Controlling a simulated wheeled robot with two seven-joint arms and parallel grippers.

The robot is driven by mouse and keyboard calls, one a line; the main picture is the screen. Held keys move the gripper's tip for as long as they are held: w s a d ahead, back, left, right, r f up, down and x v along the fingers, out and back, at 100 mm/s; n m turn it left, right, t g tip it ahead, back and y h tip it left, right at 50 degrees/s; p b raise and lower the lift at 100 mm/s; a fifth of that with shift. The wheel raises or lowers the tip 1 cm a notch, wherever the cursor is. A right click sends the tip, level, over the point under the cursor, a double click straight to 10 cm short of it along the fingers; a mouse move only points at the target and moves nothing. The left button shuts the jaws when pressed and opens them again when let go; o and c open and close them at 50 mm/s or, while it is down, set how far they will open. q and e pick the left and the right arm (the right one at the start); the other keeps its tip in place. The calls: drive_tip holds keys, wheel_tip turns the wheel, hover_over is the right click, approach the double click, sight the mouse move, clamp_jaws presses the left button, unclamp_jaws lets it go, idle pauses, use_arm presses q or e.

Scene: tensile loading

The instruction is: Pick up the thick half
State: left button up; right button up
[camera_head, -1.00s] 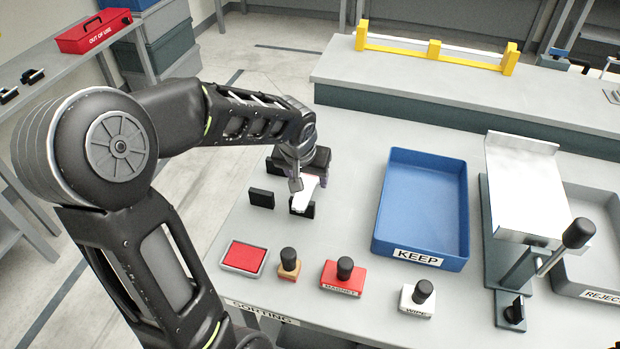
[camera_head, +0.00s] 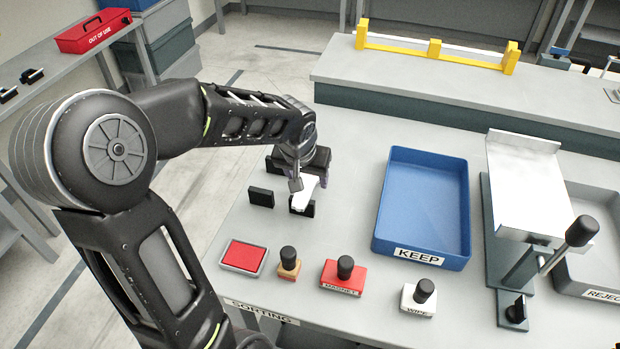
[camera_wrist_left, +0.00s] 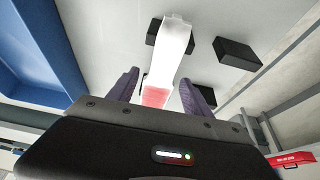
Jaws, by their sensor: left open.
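A white specimen half (camera_head: 307,191) lies over a small black block on the grey table, just past my left gripper. In the left wrist view the white piece (camera_wrist_left: 172,52) is wide at its far end and has a pinkish-red near end. My left gripper (camera_head: 296,184) is low over the table, its arm hiding part of the piece. In the wrist view its two fingers (camera_wrist_left: 160,90) stand open on either side of the piece's near end. My right gripper is not seen.
A second black block (camera_head: 261,197) stands to the left. The blue KEEP tray (camera_head: 464,225) is to the right, then a metal fixture with a lever (camera_head: 524,190) and the grey REJECT tray (camera_head: 570,283). A red pad (camera_head: 243,255) and several knobbed stamps, including MAGNET (camera_head: 343,280), line the front.

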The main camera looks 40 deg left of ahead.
use_arm(q)
drive_tip(key=shift+c, duration=0.5)
clamp_jaws()
